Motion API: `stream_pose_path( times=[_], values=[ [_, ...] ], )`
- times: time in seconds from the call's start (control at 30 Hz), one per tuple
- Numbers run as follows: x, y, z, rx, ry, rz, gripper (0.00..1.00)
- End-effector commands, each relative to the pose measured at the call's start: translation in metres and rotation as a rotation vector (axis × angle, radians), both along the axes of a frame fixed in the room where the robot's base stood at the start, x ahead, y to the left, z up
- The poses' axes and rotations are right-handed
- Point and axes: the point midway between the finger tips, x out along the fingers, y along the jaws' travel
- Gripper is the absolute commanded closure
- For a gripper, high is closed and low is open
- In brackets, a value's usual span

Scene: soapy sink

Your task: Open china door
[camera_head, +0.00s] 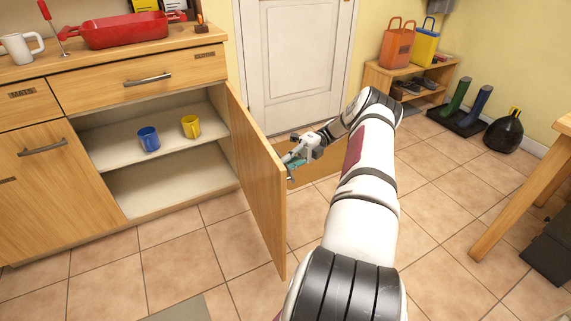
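A wooden cabinet door (262,185) stands swung wide open, hinged at the right side of the lower cabinet. No readable label shows on it, so I cannot confirm that it is the china door. Inside the open compartment, a blue mug (149,139) and a yellow mug (191,126) stand on the shelf (112,141). My gripper (292,160) is at the outer side of the door, close to its top edge. The door partly hides the fingertips, and the handle there is not clear. I cannot tell whether the fingers are shut or touching it.
A second cabinet door (60,185) at left is closed, and the drawer (138,82) above is shut. A red dish (115,31) and a white mug (20,47) stand on the counter. A low shelf (408,72), boots (468,108) and a table (525,190) are at right. Tiled floor is clear between.

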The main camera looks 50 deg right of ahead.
Motion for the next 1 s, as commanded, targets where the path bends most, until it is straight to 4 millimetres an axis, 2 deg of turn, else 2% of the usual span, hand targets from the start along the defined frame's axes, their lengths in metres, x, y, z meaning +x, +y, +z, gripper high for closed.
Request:
stream_pose_path(
  times=[0.17,0.2,0.27,0.3,0.67,0.77,0.9,0.97,1.0],
  values=[
    [0.004,-0.001,0.001,-0.005,-0.006,-0.01,1.0],
    [0.004,-0.001,0.001,-0.006,-0.005,-0.01,0.83],
    [0.003,0.0,0.001,-0.005,-0.006,-0.009,0.7],
    [0.003,0.0,0.001,-0.004,-0.005,-0.008,0.67],
    [0.001,0.0,0.005,-0.002,-0.004,-0.004,0.67],
    [0.001,-0.001,0.016,-0.003,-0.004,-0.004,0.67],
    [0.002,-0.001,0.042,-0.003,-0.007,-0.004,0.67],
    [0.002,-0.001,0.056,-0.001,-0.009,-0.004,0.52],
    [0.002,-0.001,0.064,0.0,-0.011,-0.005,0.4]
  ],
)
